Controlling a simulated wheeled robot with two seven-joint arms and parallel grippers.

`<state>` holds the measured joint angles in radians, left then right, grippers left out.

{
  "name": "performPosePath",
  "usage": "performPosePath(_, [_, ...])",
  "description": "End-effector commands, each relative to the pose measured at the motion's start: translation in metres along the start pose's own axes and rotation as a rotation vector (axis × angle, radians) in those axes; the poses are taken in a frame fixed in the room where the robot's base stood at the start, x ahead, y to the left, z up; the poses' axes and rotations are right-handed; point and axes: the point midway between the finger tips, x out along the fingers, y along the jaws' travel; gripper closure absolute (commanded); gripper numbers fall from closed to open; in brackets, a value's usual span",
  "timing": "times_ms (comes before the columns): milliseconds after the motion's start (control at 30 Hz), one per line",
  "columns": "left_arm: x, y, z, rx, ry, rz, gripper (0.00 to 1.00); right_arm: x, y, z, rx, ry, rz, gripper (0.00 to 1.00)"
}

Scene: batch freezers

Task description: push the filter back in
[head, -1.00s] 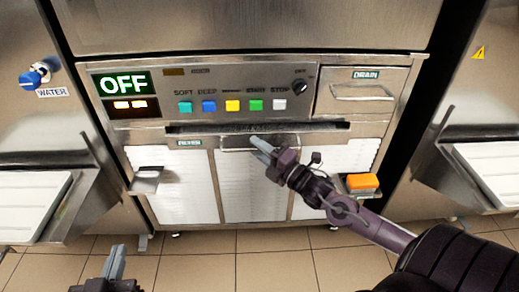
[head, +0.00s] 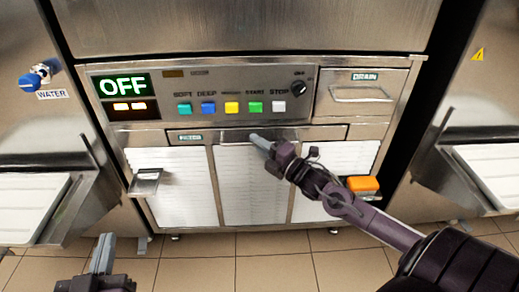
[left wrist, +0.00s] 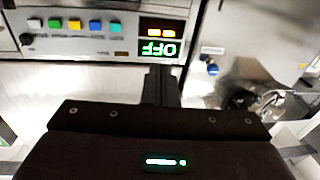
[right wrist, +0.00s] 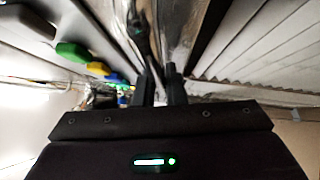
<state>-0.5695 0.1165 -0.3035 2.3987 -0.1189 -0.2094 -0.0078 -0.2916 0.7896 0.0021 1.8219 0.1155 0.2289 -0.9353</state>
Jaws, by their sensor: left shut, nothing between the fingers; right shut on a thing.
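The filter (head: 320,133) is the wide, shallow steel drawer front with a small label at its left, below the button panel of the middle freezer. It sits level with the panel, with no dark slot above it. Its handle is at the middle, partly hidden by my right gripper (head: 258,141). That gripper is shut on the handle; in the right wrist view its fingers (right wrist: 160,88) lie close along the machine front. My left gripper (head: 104,255) is shut and empty, low at the left, away from the filter. Its fingers also show in the left wrist view (left wrist: 163,85).
Above the filter are the coloured buttons (head: 232,108) and a display (head: 124,85) reading OFF. A drain drawer (head: 362,94) is at upper right. White louvred panels (head: 250,190) lie below. An orange block (head: 362,184) is near my right forearm. Side machines have white trays (head: 490,172).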

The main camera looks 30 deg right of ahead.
Motion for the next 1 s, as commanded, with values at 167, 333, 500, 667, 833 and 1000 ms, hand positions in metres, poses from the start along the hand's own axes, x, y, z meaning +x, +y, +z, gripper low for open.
performPosePath(167, [0.0,0.0,-0.001,0.0,0.003,0.0,1.0,0.001,0.001,0.006,-0.004,-0.011,0.0,1.0])
performPosePath(333, [0.001,0.0,0.0,-0.001,0.001,0.001,1.0,0.001,0.001,0.006,-0.005,-0.012,0.0,0.79])
performPosePath(500, [0.001,0.0,0.0,-0.001,0.0,0.001,1.0,0.001,0.0,0.005,-0.003,-0.01,-0.003,0.67])
performPosePath(667, [0.001,0.0,0.0,-0.001,0.0,0.001,1.0,0.001,-0.001,0.004,-0.002,-0.008,-0.004,0.67])
performPosePath(833, [0.001,0.0,0.0,-0.001,-0.001,0.001,1.0,0.0,-0.001,0.004,-0.001,-0.008,-0.005,0.67])
performPosePath(1000, [-0.002,0.001,0.017,-0.005,-0.081,0.001,1.0,-0.009,-0.001,0.003,-0.001,-0.007,-0.005,0.67])
